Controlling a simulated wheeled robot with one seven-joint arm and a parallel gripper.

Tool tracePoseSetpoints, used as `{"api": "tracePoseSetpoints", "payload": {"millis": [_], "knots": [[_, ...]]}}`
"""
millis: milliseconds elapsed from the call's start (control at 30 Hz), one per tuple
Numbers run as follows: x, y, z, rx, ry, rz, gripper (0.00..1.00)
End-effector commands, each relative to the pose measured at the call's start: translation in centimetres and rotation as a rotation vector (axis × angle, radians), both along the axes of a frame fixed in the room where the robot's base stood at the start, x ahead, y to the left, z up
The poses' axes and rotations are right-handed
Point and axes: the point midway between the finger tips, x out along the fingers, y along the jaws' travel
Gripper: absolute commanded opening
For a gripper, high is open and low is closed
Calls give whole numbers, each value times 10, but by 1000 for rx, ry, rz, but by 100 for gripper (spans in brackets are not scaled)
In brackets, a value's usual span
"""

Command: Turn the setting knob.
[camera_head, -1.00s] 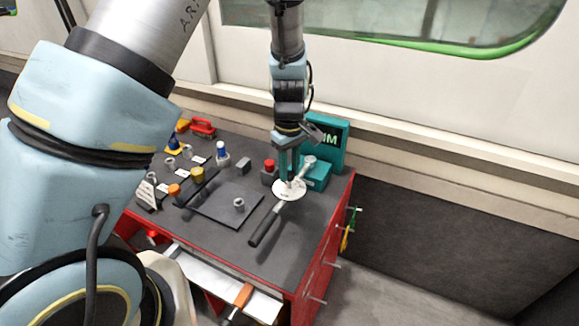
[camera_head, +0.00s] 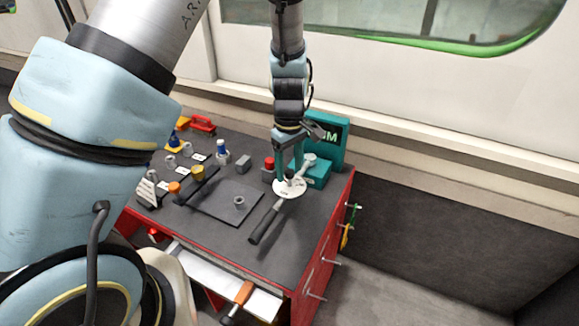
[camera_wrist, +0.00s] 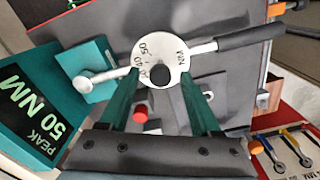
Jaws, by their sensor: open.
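The white round dial (camera_wrist: 150,48) carries printed numbers and has a small black setting knob (camera_wrist: 160,74) at its middle. The dial also shows in the head view (camera_head: 288,192), on a tool with a long black handle (camera_head: 264,226) and a pale rod end (camera_head: 309,159). My gripper (camera_wrist: 160,73) is open, pointing down at the dial. Its two teal fingers stand one on each side of the knob, with visible gaps. I cannot tell how close the tips are to the dial face.
A teal display box (camera_wrist: 28,112) reading "PEAK 50 NM" stands behind the tool. A red button (camera_head: 269,163) is close to my fingers. A dark mat (camera_head: 222,203) with a nut lies at left. The red cart's right edge (camera_head: 338,205) is near.

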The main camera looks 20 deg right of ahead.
Motion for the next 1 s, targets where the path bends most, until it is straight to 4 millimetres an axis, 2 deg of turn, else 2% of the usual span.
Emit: {"api": "tracePoseSetpoints", "payload": {"millis": [267, 367, 700, 833, 1000], "knots": [[0, -1, 7, -1, -1, -2, 64], [0, -1, 21, -4, -2, -3, 64], [0, -1, 86, -4, -2, -2, 64], [0, -1, 101, -2, -1, -2, 64], [0, 0, 108, 0, 0, 0, 64]]}}
